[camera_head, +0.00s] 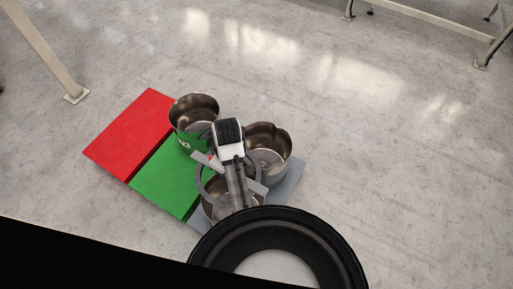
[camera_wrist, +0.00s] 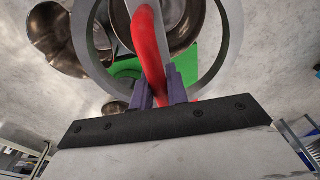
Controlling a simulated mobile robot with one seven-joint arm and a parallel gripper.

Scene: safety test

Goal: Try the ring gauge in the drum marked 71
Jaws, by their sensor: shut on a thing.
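The ring gauge is a grey ring (camera_wrist: 88,42) with a crossbar and a red handle (camera_wrist: 150,50). My gripper (camera_wrist: 160,88) is shut on the red handle, its purple fingers on either side. In the head view the ring (camera_head: 201,182) is above the front metal drum (camera_head: 212,212), with my arm hiding part of both. Whether the ring touches that drum I cannot tell. A second drum (camera_head: 186,106) stands at the back left, with a green band and a small white mark too small to read. A third drum (camera_head: 281,160) stands at the right. No number 71 is legible.
A red panel (camera_head: 128,132) and a green panel (camera_head: 166,178) lie left of the drums. A grey panel (camera_head: 291,184) shows beside the right drum. Pale floor is open behind and to the right. Metal frame legs (camera_head: 52,60) stand farther off.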

